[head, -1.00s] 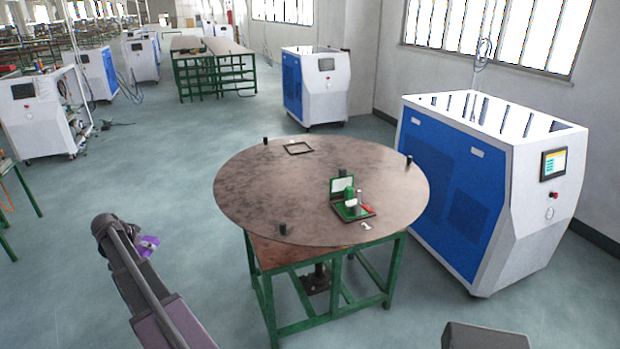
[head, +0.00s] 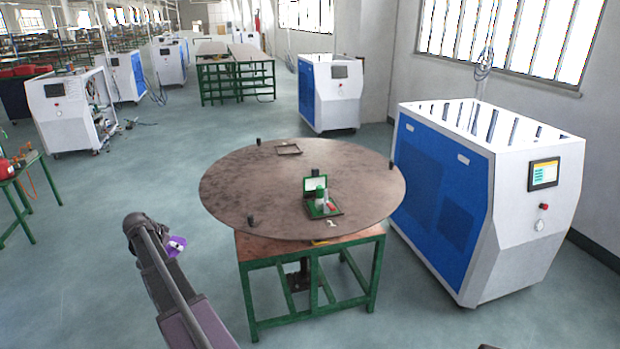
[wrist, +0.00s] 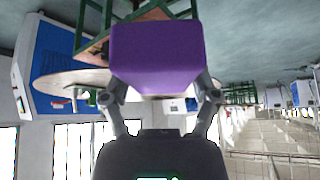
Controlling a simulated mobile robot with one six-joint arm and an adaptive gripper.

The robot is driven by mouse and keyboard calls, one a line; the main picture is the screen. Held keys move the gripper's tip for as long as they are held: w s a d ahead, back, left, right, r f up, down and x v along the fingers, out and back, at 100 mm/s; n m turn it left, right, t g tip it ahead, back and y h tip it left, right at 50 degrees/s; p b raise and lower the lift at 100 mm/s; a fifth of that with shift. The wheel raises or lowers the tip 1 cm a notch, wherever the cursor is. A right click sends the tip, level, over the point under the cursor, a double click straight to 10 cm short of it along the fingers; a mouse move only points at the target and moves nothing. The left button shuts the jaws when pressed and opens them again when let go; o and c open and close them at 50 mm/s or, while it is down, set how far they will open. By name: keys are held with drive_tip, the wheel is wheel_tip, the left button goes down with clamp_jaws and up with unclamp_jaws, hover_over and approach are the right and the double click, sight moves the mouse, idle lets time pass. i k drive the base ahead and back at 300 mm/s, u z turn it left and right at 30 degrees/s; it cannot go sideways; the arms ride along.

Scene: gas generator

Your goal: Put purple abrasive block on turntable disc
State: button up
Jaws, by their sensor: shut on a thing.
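The purple abrasive block (wrist: 157,58) is held between the two fingers of my gripper (wrist: 163,95) in the wrist view, large and close to the camera. In the head view a small part of the purple block (head: 177,243) shows beside the end of my arm, which hides the rest of it. My gripper's fingers are mostly hidden in the head view. The round brown turntable disc (head: 250,185) lies on a green-framed table, to the right of my arm. The block is held off the disc, out to its left.
On the disc are a green case with small items (head: 321,205), an empty dark frame (head: 288,149) and several black posts near the rim. A blue and white machine (head: 480,190) stands close on the right. Open floor lies left of the table.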

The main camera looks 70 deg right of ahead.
sight(359, 185)
drive_tip(key=u, duration=0.35)
drive_tip(key=k, duration=0.25)
drive_tip(key=z, duration=2.1)
drive_tip(key=i, duration=1.65)
